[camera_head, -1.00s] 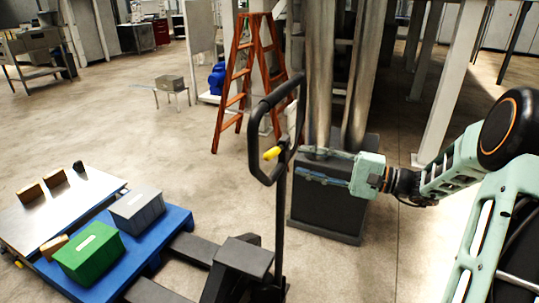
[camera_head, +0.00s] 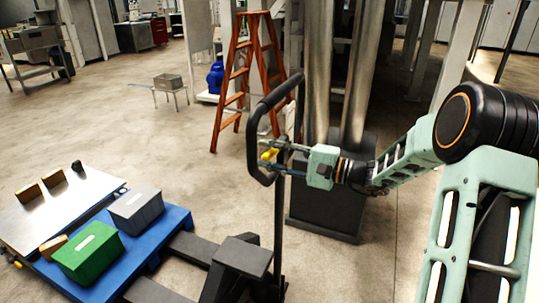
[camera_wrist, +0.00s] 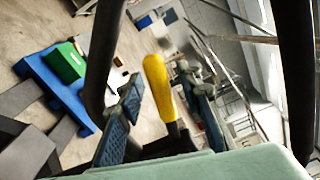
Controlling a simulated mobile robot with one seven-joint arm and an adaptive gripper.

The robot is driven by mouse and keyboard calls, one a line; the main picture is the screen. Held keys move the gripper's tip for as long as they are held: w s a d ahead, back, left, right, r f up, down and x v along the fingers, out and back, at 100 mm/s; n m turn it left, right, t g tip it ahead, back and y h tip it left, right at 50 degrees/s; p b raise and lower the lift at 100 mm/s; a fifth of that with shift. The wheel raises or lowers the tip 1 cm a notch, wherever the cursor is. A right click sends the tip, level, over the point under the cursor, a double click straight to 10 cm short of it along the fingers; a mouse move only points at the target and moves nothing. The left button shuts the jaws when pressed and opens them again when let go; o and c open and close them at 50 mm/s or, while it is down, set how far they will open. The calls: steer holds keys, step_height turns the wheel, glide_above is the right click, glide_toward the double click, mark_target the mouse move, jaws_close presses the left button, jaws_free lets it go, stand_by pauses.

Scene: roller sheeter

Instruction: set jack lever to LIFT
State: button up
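The jack lever (camera_head: 269,154) is a small yellow grip inside the black handle loop of the pallet jack (camera_head: 251,127). In the wrist view the yellow lever (camera_wrist: 158,88) stands between the two finger pads, with gaps visible on both sides. My gripper (camera_head: 264,157) is open, its fingers reaching into the loop from the right, one above and one below the lever. In the wrist view the gripper (camera_wrist: 160,92) shows its pads spread apart. Lever markings are not visible.
A blue pallet (camera_head: 175,228) with a green box (camera_head: 88,252) and a grey box (camera_head: 136,209) lies at lower left. An orange ladder (camera_head: 229,103) and a dark block with metal columns (camera_head: 325,212) stand behind the handle. Open floor lies left.

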jaws_close()
steer(key=shift+f, duration=0.1)
steer(key=f+n+b, duration=0.1)
steer(key=b, duration=0.3)
steer(key=shift+f+n+b, duration=0.3)
steer(key=shift+f+b, duration=0.05)
steer(key=shift+f, duration=0.05)
steer(key=n+b, duration=0.1)
steer(key=b, duration=0.2)
steer(key=shift+s+f, duration=0.1)
steer(key=shift+f, duration=0.25)
steer(key=shift+o, duration=0.6)
jaws_free()
steer(key=v, duration=1.2)
